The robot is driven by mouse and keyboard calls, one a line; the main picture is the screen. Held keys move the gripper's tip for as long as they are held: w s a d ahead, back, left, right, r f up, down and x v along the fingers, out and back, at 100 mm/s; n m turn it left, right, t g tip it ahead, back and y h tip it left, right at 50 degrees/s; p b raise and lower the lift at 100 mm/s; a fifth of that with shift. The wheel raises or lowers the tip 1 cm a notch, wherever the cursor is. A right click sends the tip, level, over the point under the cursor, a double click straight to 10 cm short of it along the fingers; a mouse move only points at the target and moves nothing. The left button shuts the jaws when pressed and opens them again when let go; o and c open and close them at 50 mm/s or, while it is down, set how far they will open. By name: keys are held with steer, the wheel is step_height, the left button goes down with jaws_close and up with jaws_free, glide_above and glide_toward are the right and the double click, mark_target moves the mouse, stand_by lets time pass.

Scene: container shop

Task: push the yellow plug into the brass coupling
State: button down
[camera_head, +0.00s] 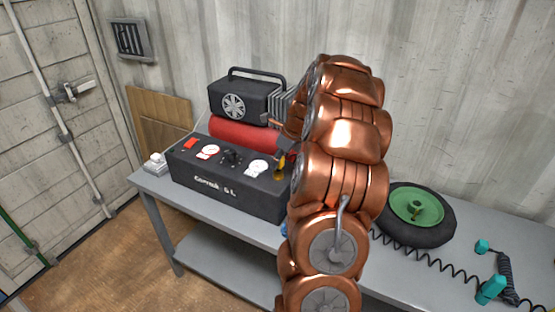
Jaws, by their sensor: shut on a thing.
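The brass coupling (279,176) is a small golden piece at the right end of the black compressor's front panel. The yellow plug (281,163) shows as a small yellow bit right at the coupling. Whether it is in the coupling or only against it, I cannot tell. My gripper (290,160) is shut on the plug. Only a dark sliver of it shows beside my copper arm, which hides the rest.
The black compressor (228,194) with a red tank (242,133) and black motor housing (243,100) stands on the grey table (210,230). A green-hubbed wheel (418,212), a coiled black hose (440,265) and teal fittings (490,289) lie to the right. A corrugated wall stands behind.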

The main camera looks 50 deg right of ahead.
steer(key=shift+f, duration=0.6)
stand_by(0.3)
steer(key=c, duration=0.8)
jaws_free()
steer(key=shift+o, duration=0.2)
steer(key=shift+r, duration=0.1)
steer(key=v, duration=1.2)
